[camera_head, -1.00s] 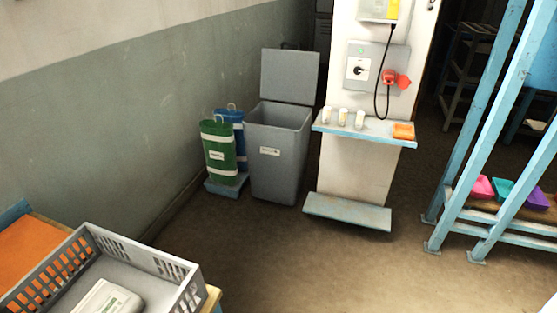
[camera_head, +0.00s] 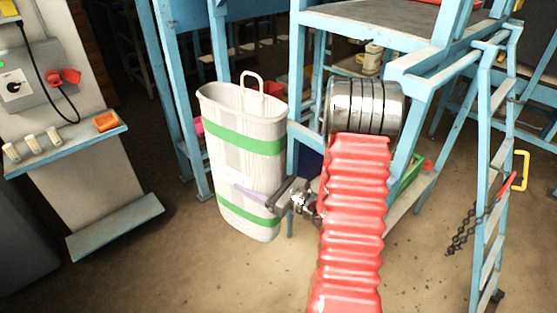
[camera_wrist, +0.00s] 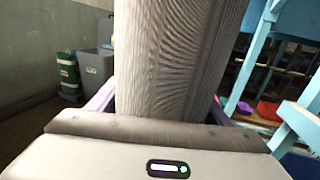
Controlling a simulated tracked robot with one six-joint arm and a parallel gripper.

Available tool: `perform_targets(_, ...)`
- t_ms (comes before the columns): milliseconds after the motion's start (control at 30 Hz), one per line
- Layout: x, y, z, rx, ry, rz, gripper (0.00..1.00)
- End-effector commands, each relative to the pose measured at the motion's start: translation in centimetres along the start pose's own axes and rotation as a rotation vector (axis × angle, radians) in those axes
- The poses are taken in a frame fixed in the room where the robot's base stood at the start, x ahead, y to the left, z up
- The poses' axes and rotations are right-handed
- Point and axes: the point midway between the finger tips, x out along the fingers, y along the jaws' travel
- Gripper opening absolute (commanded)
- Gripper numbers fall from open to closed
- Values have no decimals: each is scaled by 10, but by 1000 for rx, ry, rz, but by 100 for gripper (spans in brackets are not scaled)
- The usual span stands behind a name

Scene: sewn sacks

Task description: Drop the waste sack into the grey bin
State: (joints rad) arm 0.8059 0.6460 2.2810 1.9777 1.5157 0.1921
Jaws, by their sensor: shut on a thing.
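The waste sack (camera_head: 243,160) is pale with two green bands and a wire loop on top. It hangs nearly upright in the air, in the middle of the head view. My gripper (camera_head: 262,197) is shut on its side, below mid-height. In the wrist view the sack (camera_wrist: 178,60) fills the middle between the jaws. The grey bin (camera_wrist: 97,66) stands in the wrist view at the left, partly behind the sack and well apart from it. In the head view only a dark grey part of the bin (camera_head: 22,240) shows at the left edge.
A pillar with a blue-edged shelf (camera_head: 70,145) and low ledge (camera_head: 115,225) stands left of the held sack. Blue racks (camera_head: 180,110) are behind it, a ladder (camera_head: 490,160) at right. The floor (camera_head: 180,265) between is clear.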

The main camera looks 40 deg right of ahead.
Motion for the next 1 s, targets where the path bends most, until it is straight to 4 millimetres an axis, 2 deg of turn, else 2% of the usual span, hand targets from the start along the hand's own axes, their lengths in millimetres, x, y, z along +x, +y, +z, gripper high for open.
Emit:
perform_targets(33, 10, 15, -12, 5, 0, 23, 20)
perform_targets(200, 35, 59, -49, 3, 8, 80, 20)
perform_targets(300, 46, 83, -68, 0, 15, 109, 20)
perform_targets(433, 54, 105, -84, -7, 21, 135, 20)
perform_targets(600, 57, 116, -92, -12, 24, 145, 20)
perform_targets(1000, 57, 116, -92, -12, 25, 146, 20)
